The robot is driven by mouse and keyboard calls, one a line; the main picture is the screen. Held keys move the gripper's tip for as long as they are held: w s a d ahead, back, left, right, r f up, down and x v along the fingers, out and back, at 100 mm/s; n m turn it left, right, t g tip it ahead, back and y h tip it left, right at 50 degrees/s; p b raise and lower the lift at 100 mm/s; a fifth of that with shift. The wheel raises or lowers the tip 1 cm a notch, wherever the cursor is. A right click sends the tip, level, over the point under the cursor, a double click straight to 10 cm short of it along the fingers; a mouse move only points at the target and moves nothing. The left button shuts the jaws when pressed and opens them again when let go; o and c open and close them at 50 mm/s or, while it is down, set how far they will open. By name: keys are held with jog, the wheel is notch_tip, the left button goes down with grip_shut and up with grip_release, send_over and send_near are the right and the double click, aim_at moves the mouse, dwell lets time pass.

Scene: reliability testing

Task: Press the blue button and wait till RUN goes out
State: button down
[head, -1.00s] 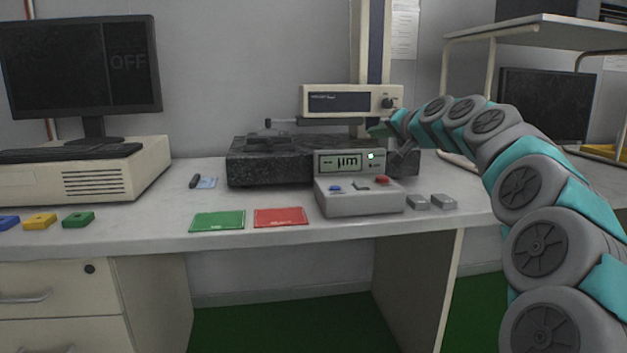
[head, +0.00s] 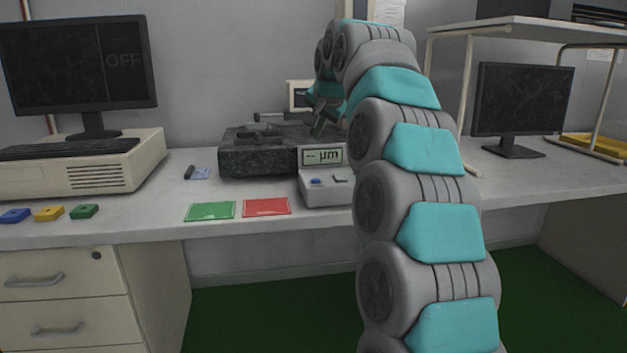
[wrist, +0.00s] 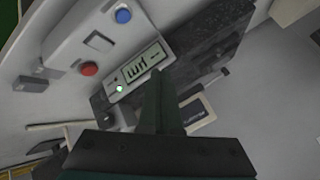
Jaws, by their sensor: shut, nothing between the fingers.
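The blue button (head: 316,181) sits on the left of the sloped front of a small grey control box (head: 326,193). It also shows in the wrist view (wrist: 123,16), with a grey button (wrist: 98,41) and a red button (wrist: 89,68) in the same row. The box's display (head: 322,156) reads "-- µm". A green lamp (wrist: 120,88) glows beside the display in the wrist view; my arm hides it in the head view. My gripper (head: 322,127) is shut and empty, above and behind the box, apart from the blue button. Its fingers also show in the wrist view (wrist: 157,75).
A dark granite block (head: 258,160) with a measuring device stands behind the box. A green card (head: 210,211) and a red card (head: 267,207) lie left of the box. A monitor (head: 80,65) showing "OFF" stands at left. Bare desk lies between the cards and coloured blocks (head: 50,213).

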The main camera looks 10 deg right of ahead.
aim_at(316, 184)
jog(key=shift+f, duration=0.1)
notch_tip(316, 184, down, 9)
jog(key=b, duration=0.6)
jog(key=shift+r, duration=0.2)
jog(key=shift+f+b, duration=0.15)
jog(key=shift+b, duration=0.15)
dwell(1.5)
jog(key=shift+f, duration=0.25)
jog(key=shift+f+b, duration=0.3)
jog(key=shift+f, duration=0.1)
dwell(0.7)
jog(key=shift+r, duration=0.1)
jog(key=shift+r+p, duration=0.6)
jog(key=shift+r, duration=0.1)
